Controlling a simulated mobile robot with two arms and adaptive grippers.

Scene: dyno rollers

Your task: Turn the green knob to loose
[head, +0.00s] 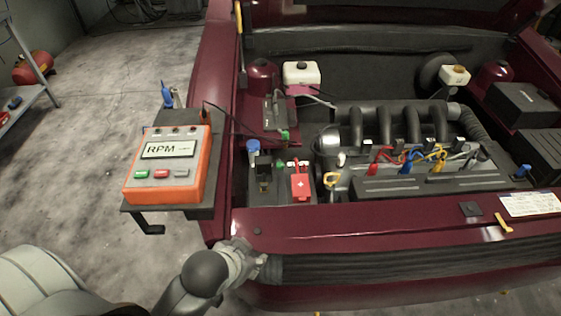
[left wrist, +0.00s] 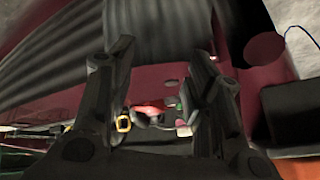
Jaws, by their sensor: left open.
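A small green knob-like part (head: 285,136) sits beside a grey box on the left side of the engine bay. Another small green part (head: 280,166) is just below it, near the battery; I cannot tell for certain which is the task's knob. A green spot (left wrist: 173,102) shows between the fingers in the left wrist view, small and dark. My left gripper (head: 262,266) is at the car's front edge, below and in front of these parts, apart from them. Its fingers (left wrist: 160,58) are open with nothing held. My right gripper is not in view.
An orange RPM meter (head: 168,192) stands on a side shelf (head: 192,210) left of the car. The red front panel (head: 380,232) lies between my gripper and the bay. A red battery terminal cover (head: 302,186), coloured cables (head: 420,155) and the engine (head: 390,125) crowd the bay.

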